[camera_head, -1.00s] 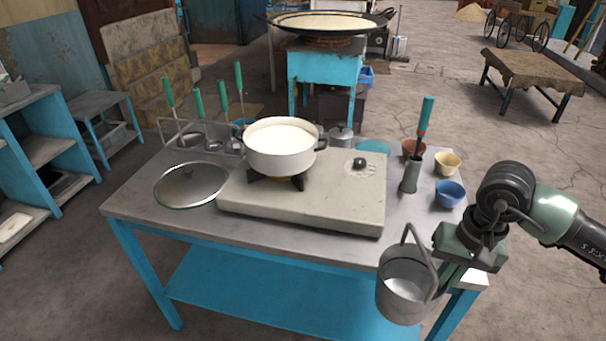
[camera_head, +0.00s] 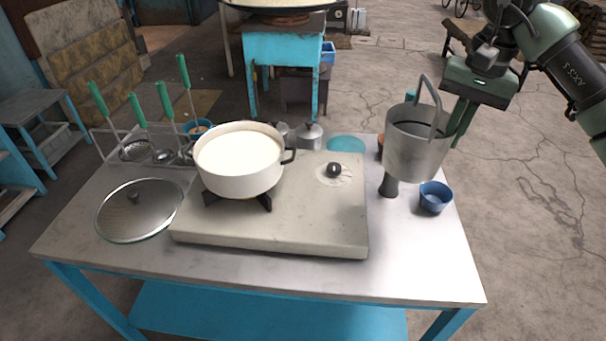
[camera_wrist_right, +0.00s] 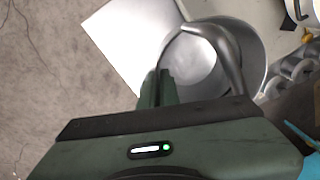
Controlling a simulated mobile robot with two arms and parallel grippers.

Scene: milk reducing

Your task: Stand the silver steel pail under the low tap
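The silver steel pail (camera_head: 415,150) hangs upright in the air above the right end of the steel table, its handle raised. My right gripper (camera_head: 455,125) is at the pail's right side, shut on its handle or rim; the exact grip point is hard to see. In the right wrist view the pail (camera_wrist_right: 200,65) looks empty, with its curved handle in front of my gripper's fingers (camera_wrist_right: 158,88). No tap shows in any view. My left gripper is not in view.
A white pot of milk (camera_head: 238,165) stands on the stove (camera_head: 290,225). A glass lid (camera_head: 138,210) lies to its left, near green-handled ladles (camera_head: 140,110). A blue bowl (camera_head: 434,196) stands below and right of the pail. The table's front right is clear.

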